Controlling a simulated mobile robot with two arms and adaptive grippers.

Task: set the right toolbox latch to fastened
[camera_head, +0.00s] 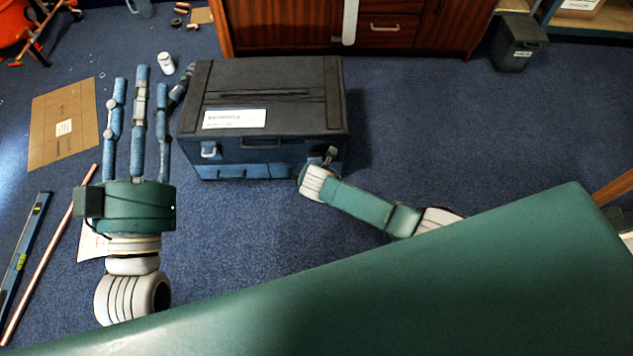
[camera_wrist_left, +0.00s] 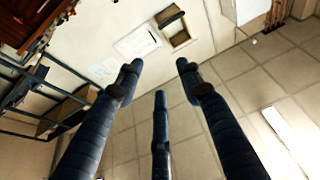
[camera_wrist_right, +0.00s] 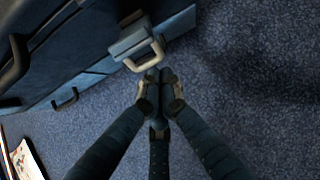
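The toolbox (camera_head: 265,100) is dark with a blue lower front and stands on the carpet. Its right latch (camera_head: 329,156) is at the right end of the front; in the right wrist view the latch (camera_wrist_right: 138,48) has a pale loop that stands out from the front. My right gripper (camera_wrist_right: 160,76) has its fingers drawn together with the tips just below that loop; I cannot tell if they touch it. In the head view its fingers are hidden behind my wrist. The left latch (camera_head: 209,150) lies flat against the box. My left gripper (camera_head: 141,82) is open and empty, left of the toolbox.
A wooden cabinet (camera_head: 390,28) stands behind the toolbox and a dark bin (camera_head: 517,43) at the back right. Cardboard (camera_head: 63,125), a white bottle (camera_head: 166,64), a level (camera_head: 24,250) and a copper pipe (camera_head: 50,255) lie to the left. The carpet right of the toolbox is clear.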

